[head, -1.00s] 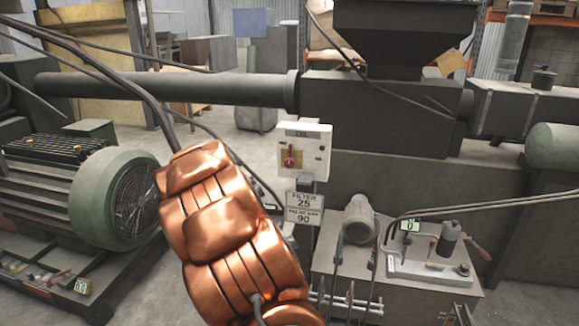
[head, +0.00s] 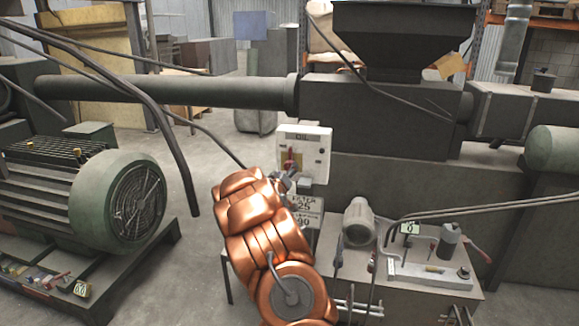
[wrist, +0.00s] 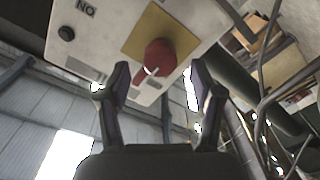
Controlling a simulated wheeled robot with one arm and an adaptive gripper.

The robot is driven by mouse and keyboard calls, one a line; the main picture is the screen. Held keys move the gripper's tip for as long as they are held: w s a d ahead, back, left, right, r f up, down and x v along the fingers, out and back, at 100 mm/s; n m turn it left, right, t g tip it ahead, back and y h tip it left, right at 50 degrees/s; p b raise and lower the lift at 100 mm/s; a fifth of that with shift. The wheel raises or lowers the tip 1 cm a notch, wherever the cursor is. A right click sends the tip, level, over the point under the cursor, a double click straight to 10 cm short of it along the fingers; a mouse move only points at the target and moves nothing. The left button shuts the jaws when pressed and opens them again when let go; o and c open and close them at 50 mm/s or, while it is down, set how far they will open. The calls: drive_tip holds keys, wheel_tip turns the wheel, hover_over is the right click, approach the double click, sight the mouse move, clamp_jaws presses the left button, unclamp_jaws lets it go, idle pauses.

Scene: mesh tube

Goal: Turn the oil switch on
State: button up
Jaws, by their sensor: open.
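The oil switch is a red rotary knob on a yellow plate, on a white box (head: 318,143) labelled OIL. In the head view the knob (head: 289,157) shows just above my gripper (head: 290,180), which partly covers the lower part of the box. In the wrist view the red knob (wrist: 160,58) sits on its yellow plate (wrist: 150,28), ahead of and between the tips of my gripper (wrist: 158,82). The two dark fingers are apart and nothing is held between them. I cannot tell whether they touch the knob.
Signs reading FILTER (head: 306,204) hang below the box, partly behind my arm. A large green motor (head: 120,200) stands at the left. A hydraulic unit (head: 430,265) with levers and hoses stands at the right. A long horizontal pipe (head: 170,90) runs behind.

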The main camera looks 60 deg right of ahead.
sight(289, 167)
drive_tip(key=x, duration=0.3)
drive_tip(key=shift+w+d+r+p, duration=0.1)
drive_tip(key=shift+d+p, duration=0.05)
drive_tip(key=shift+p, duration=0.2)
drive_tip(key=shift+w+d, duration=0.2)
drive_tip(key=shift+d, duration=0.25)
drive_tip(key=shift+c, duration=0.3)
drive_tip(key=c, duration=1.1)
